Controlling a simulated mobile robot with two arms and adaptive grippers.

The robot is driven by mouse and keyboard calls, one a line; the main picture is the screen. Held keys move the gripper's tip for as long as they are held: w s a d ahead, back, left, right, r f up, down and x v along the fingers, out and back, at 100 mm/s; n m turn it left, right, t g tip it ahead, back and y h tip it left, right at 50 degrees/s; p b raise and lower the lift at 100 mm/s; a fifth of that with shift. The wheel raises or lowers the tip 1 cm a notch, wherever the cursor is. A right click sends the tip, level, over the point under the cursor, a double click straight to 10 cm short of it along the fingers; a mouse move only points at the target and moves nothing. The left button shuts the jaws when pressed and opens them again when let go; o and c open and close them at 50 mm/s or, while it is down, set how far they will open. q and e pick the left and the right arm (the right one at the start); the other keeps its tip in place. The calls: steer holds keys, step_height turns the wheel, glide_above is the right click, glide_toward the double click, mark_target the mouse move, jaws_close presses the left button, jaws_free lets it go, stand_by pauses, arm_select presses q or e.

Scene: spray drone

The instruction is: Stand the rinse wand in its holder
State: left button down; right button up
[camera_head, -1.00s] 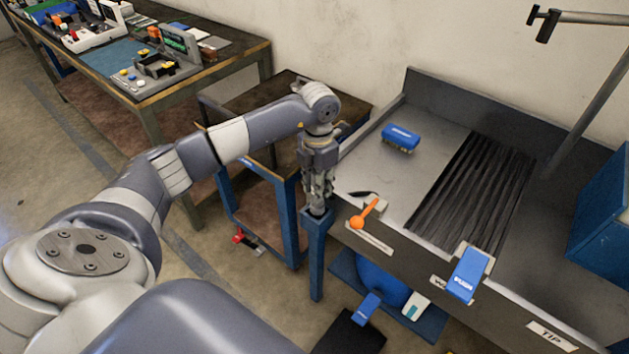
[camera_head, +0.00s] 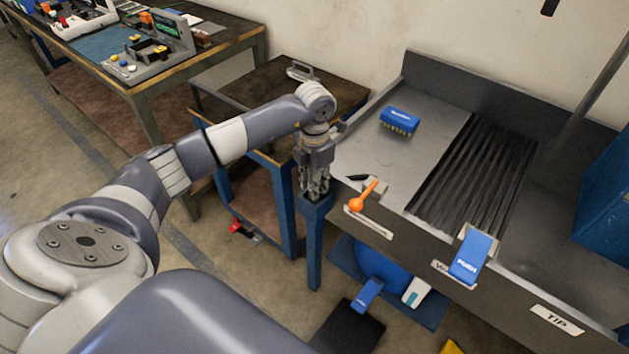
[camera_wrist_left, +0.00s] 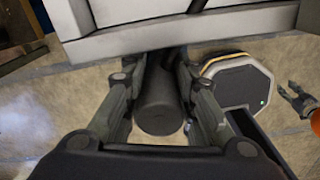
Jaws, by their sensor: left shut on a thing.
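My left gripper (camera_head: 314,190) hangs pointing down beside the front left corner of the sink bench, over the top of its blue leg in the picture. In the left wrist view its fingers (camera_wrist_left: 160,105) are closed around a dark cylinder (camera_wrist_left: 160,108), which looks like the rinse wand, its rounded end facing the camera. In the head view the gripper hides most of it. A small black piece (camera_head: 357,178) shows at the bench edge to its right; I cannot tell whether it belongs to the wand or the holder. I cannot clearly make out the holder. My right gripper does not show.
The sink bench (camera_head: 368,150) carries a blue brush (camera_head: 399,121), an orange lever (camera_head: 363,195) and a blue push dispenser (camera_head: 469,255). A blue-framed cart (camera_head: 285,205) stands close behind my left arm. A cluttered workbench (camera_head: 140,95) is at far left.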

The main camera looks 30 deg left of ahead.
arm_select(q)
steer(key=shift+f+b, duration=0.3)
steer(key=shift+f, duration=0.05)
stand_by(0.3)
steer(key=c, duration=1.2)
jaws_free()
steer(key=shift+c, duration=0.2)
step_height(320, 180, up, 12)
